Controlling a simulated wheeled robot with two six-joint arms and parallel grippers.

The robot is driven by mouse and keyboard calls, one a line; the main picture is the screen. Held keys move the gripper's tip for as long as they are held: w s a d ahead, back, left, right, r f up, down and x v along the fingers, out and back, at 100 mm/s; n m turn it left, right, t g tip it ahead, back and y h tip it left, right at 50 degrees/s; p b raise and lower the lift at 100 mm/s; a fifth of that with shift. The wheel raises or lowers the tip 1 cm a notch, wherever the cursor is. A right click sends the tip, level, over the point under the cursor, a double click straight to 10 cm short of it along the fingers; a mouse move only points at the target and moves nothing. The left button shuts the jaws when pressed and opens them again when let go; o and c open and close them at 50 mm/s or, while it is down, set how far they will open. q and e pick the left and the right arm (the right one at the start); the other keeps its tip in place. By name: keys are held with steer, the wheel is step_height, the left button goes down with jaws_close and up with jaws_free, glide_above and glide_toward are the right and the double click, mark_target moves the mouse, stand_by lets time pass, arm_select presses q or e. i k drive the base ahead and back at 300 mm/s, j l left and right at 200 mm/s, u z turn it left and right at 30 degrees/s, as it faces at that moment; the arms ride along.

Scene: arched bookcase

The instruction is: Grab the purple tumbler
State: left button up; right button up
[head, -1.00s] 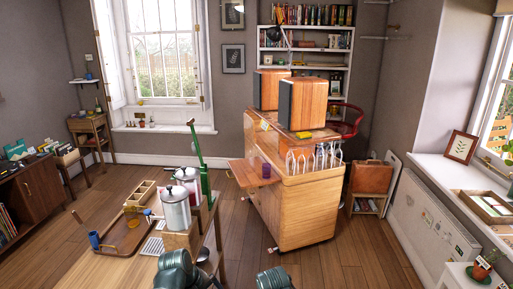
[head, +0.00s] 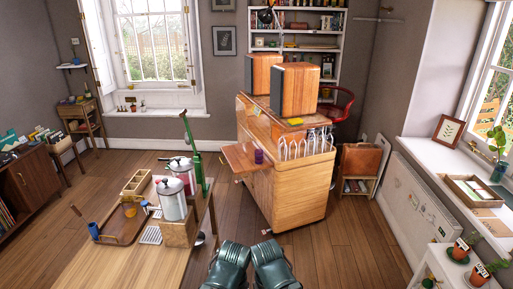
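The purple tumbler (head: 259,156) is small and stands upright on the fold-out side shelf (head: 240,157) of a wooden cabinet (head: 287,190) in the middle of the room. Nothing is touching it that I can see. Two dark green segments of my own arms show at the bottom centre of the head view, side by side and well short of the cabinet. No gripper fingers show on either arm, so both grippers are out of view.
A wooden table (head: 125,268) at the lower left holds a brown tray (head: 122,226), metal canisters (head: 172,200) and a green upright tool (head: 192,145). Two speakers (head: 294,90) stand on the cabinet; glasses (head: 307,143) hang at its edge. Floor (head: 345,240) is clear at right.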

mark_target(259, 157)
steer(key=i+l+u, duration=0.15)
steer(key=i+l, duration=0.15)
steer(key=i+l+u, duration=0.1)
steer(key=i+l, duration=0.25)
steer(key=i+l+u, duration=0.15)
steer(key=i+l, duration=0.2)
steer(key=i+l+u, duration=0.1)
steer(key=i+l, duration=0.3)
steer(key=i+l+u, duration=0.15)
steer(key=i+l, duration=0.15)
steer(key=l, duration=0.15)
steer(key=i+l+u, duration=0.15)
steer(key=l, duration=0.3)
steer(key=i+l+u, duration=0.1)
steer(key=i+l, duration=0.25)
steer(key=l, duration=0.15)
steer(key=i+l+u, duration=0.15)
steer(key=l, duration=0.35)
steer(key=i, duration=0.1)
